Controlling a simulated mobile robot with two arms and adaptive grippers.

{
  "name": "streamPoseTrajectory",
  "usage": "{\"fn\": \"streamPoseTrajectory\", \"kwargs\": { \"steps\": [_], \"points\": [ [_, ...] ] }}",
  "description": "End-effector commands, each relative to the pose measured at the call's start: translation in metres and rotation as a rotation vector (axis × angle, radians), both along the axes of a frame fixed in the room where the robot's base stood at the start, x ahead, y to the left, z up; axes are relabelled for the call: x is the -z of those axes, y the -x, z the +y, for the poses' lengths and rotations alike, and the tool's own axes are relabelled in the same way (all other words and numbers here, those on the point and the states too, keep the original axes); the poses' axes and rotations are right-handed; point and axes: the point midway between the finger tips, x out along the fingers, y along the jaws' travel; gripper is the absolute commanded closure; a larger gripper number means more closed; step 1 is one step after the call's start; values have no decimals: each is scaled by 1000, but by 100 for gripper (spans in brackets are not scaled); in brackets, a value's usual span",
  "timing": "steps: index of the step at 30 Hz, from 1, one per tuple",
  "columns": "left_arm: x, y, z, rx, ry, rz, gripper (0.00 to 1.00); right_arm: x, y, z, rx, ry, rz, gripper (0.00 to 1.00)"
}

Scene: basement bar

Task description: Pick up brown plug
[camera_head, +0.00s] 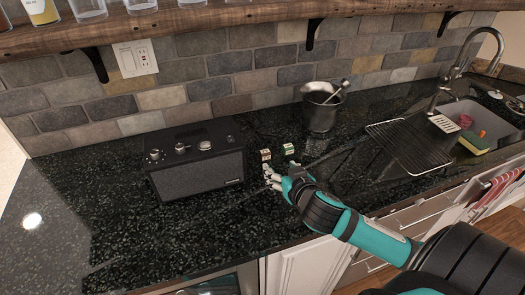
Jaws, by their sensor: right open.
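A small brown and pale block, which looks like the brown plug (265,154), sits on the dark stone counter right of the black speaker. A similar small block with green on it (288,148) sits just to its right. My right gripper (274,175) is open, just in front of the brown plug on the near side, with nothing visible between its fingers. I cannot tell whether a fingertip touches the plug. My left gripper is not in view.
A black speaker (196,163) stands close on the left. A metal bucket (320,108) with a utensil is behind to the right. A drying rack (408,147) and sink (478,123) are farther right. The counter's left end is clear.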

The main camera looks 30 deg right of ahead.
Motion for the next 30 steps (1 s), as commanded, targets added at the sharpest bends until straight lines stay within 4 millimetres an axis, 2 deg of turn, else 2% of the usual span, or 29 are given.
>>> {"fn": "streamPoseTrajectory", "kwargs": {
  "steps": [6, 9, 14, 21, 26, 30],
  "points": [
    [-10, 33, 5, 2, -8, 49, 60, 15, -45, -12, 3, 2, -3, 40],
    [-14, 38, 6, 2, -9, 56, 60, 23, -64, -16, 2, 2, -1, 40],
    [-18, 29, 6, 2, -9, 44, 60, 33, -85, -21, 1, 1, -2, 40],
    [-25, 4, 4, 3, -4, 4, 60, 39, -99, -25, 1, 1, -1, 40],
    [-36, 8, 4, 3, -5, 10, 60, 45, -119, -32, 2, 2, 0, 40],
    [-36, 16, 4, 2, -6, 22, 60, 54, -133, -35, 1, 1, -1, 40]
  ]
}}
